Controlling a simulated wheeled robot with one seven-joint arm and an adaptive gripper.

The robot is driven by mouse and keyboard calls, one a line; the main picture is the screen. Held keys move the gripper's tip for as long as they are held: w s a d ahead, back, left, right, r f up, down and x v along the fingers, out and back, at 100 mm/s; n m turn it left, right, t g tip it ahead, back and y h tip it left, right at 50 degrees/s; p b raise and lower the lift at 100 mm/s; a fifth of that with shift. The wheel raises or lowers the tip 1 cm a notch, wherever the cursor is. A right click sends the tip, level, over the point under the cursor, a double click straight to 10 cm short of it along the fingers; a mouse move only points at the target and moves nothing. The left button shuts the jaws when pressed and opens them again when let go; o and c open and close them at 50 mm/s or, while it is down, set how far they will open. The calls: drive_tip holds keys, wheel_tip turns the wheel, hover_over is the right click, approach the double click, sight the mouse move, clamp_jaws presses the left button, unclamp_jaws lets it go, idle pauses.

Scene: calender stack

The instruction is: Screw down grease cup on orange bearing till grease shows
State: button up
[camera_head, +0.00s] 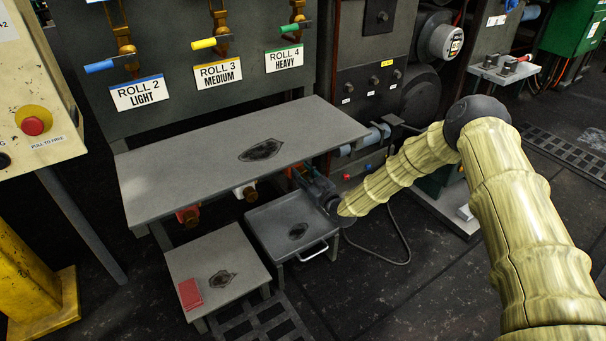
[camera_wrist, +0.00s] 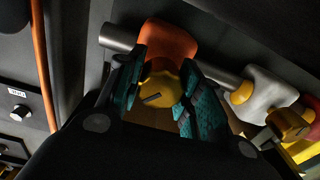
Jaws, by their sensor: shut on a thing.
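In the wrist view the orange bearing (camera_wrist: 168,42) sits on a grey shaft at the top middle. Its yellow grease cup (camera_wrist: 160,84), with a dark bar or slot across its face, is between the two teal-padded fingers of my gripper (camera_wrist: 166,92). The fingers are shut on the cup. I cannot make out grease around the bearing; the fingers cover part of the cup's sides. In the head view my gripper (camera_head: 312,180) reaches under the right end of the grey shelf, and the orange bearing is mostly hidden there.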

drive_tip(key=o, duration=1)
drive_tip(key=shift+o, duration=0.2)
drive_tip(key=v, duration=1.2)
drive_tip(key=shift+d, duration=0.1)
